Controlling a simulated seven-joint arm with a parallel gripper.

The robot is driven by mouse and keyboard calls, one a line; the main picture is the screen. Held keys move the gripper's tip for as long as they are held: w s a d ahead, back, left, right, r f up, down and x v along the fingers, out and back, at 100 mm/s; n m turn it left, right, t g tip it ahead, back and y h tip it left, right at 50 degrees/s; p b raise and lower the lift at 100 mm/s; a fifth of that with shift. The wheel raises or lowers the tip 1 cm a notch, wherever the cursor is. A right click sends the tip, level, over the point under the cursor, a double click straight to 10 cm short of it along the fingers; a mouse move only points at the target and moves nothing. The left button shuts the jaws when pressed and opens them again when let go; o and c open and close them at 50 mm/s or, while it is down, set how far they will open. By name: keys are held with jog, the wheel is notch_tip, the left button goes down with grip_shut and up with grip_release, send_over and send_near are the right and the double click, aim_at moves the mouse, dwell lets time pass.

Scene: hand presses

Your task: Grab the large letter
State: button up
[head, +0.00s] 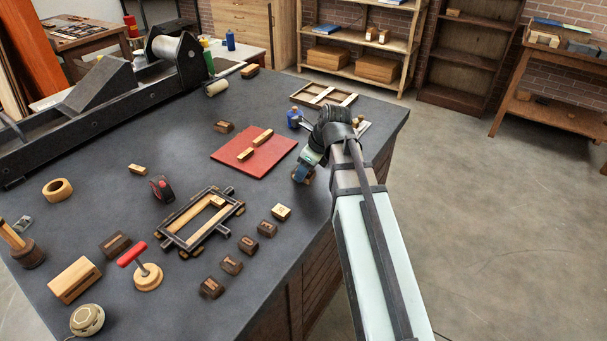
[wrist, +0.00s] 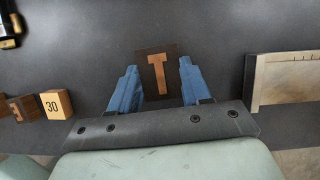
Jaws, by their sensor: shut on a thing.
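The large letter block, dark brown with a lighter wooden T on its face, sits between the two blue fingers of my gripper (wrist: 159,67) in the wrist view, where the T block (wrist: 156,73) shows upright. My gripper is shut on it. In the head view my gripper (head: 304,172) is low over the right side of the dark bench, and only a small brown part of the block shows below the fingers. Whether the block touches the bench top is hard to tell.
Small dark type blocks (head: 267,228) run along the bench's front edge, one near a light block marked 30 (wrist: 56,104). A red board (head: 230,160) with two wooden pieces lies left of my gripper.

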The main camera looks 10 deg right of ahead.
jog(key=c, duration=0.4)
jog(key=shift+r, duration=0.1)
